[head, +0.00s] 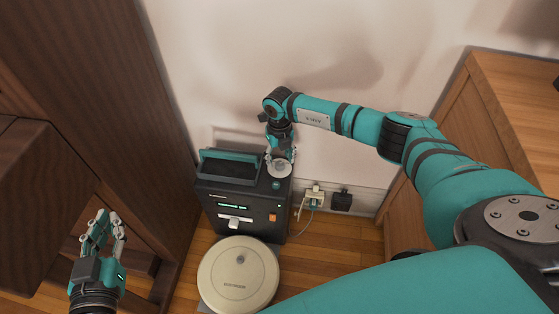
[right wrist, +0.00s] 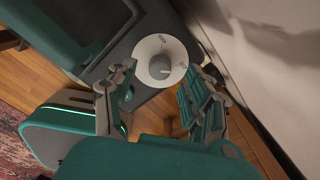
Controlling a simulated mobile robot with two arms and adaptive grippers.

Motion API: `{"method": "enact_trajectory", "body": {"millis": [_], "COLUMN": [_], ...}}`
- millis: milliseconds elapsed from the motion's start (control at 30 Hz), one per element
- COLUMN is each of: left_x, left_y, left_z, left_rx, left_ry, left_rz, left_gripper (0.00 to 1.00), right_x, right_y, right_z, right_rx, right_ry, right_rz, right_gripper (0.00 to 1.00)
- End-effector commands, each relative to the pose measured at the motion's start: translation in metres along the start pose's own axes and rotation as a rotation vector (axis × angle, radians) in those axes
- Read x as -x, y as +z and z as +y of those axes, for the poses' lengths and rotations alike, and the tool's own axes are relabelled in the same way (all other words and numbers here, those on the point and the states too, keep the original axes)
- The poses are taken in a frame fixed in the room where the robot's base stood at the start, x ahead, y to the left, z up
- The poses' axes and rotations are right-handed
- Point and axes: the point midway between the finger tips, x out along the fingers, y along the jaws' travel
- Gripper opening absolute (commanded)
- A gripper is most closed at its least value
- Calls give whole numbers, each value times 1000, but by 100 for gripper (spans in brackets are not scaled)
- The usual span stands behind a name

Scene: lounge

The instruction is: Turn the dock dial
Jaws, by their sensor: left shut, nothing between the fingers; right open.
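The dock (head: 245,203) is a dark box with a teal handle, standing on the floor against the wall. Its dial (head: 279,169) is a white disc on the top at the right. In the right wrist view the dial (right wrist: 160,61) shows a grey raised knob in its centre. My right gripper (head: 281,155) is above the dial, and it also shows in the right wrist view (right wrist: 158,85) with open fingers on either side of the disc's near edge. I cannot tell whether they touch it. My left gripper (head: 103,220) is shut and empty at the lower left, away from the dock.
A round cream robot vacuum (head: 238,275) sits on the floor in front of the dock. A wall outlet with plugs (head: 315,196) is right of the dock. A wooden cabinet (head: 515,115) stands at right, and dark wood furniture (head: 75,130) at left.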

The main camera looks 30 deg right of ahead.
Motion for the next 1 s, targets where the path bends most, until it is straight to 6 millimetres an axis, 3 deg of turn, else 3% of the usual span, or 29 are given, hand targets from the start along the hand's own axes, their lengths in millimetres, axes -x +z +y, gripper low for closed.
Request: {"method": "enact_trajectory", "body": {"millis": [200,400,600,1000], "left_x": [0,0,0,0], "left_y": [0,0,0,0], "left_z": [0,0,0,0], "left_rx": [0,0,0,0], "left_ry": [0,-1,-1,-1], "left_rz": [0,0,0,0], "left_gripper": [0,0,0,0], "right_x": [50,83,96,96], "right_y": [1,1,0,1], "right_z": [-1,-1,0,0], "right_rx": [1,-1,-1,-1], "right_ry": [0,-1,0,0], "right_rz": [-6,-4,-2,-2], "right_gripper": [51,51,51,51]}}
